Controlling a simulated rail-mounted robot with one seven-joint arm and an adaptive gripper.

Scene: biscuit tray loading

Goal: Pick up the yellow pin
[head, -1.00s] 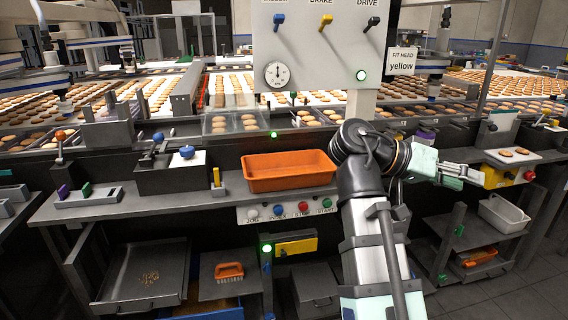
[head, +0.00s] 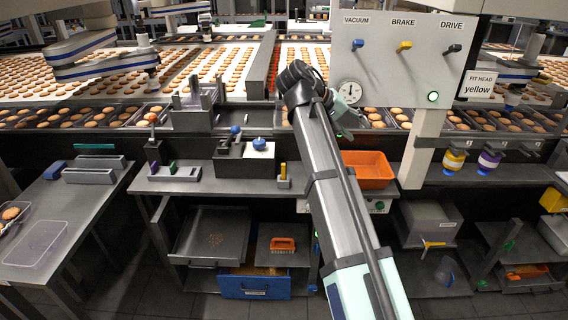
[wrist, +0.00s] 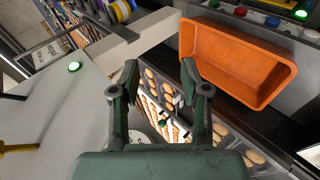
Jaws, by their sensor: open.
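The yellow pin (head: 283,170) stands upright in a small grey holder (head: 284,183) on the front ledge, left of the orange bin (head: 369,168). It does not show in the wrist view. My gripper (head: 352,118) is above the back of the orange bin, to the right of and higher than the pin. In the wrist view my gripper (wrist: 159,82) is open, with nothing between the fingers, and the orange bin (wrist: 238,62) lies to their right.
A black box with a blue knob (head: 259,144) stands just left of the pin. A purple pin (head: 153,168) and a green pin (head: 172,167) are further left. The control panel (head: 400,60) hangs at right, with a sign (head: 479,85) reading "FIT HEAD yellow".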

